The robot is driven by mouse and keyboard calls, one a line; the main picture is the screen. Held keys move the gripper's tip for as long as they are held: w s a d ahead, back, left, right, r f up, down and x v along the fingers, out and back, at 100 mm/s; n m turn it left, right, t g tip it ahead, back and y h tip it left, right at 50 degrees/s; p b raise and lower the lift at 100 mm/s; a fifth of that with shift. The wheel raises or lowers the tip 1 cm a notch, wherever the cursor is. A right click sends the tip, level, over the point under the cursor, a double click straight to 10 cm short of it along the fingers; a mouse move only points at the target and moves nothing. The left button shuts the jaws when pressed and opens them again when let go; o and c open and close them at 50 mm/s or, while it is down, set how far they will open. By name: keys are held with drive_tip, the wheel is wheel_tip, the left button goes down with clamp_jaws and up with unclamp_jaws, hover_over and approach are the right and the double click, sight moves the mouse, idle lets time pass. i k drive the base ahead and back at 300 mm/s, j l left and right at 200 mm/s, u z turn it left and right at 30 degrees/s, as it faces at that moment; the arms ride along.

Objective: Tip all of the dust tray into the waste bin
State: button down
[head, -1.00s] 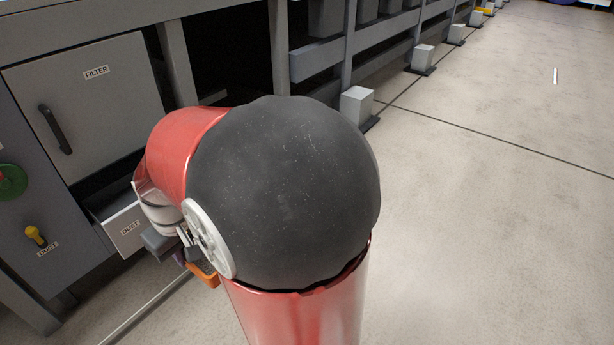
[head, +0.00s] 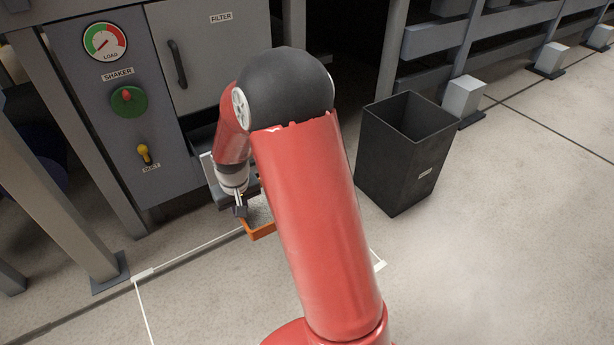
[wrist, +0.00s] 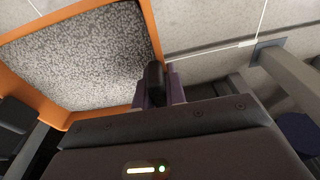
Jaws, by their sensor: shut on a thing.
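The dust tray has an orange rim (wrist: 151,28) and holds a broad layer of grey speckled dust (wrist: 85,60) in the wrist view. In the head view only a corner of its orange edge (head: 263,232) shows; my arm hides the rest. My gripper (wrist: 160,90) is shut on the tray at its near edge. It also shows in the head view (head: 241,210), in front of the cabinet. The waste bin (head: 392,160) is a dark, open-topped square bin standing on the floor to the right of my arm. Its inner bottom is hidden.
A frame post (head: 90,235) is at left.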

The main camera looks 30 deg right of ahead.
sight(405, 139)
drive_tip(key=z, duration=2.1)
drive_tip(key=j+z, duration=0.1)
drive_tip(key=j, duration=0.45)
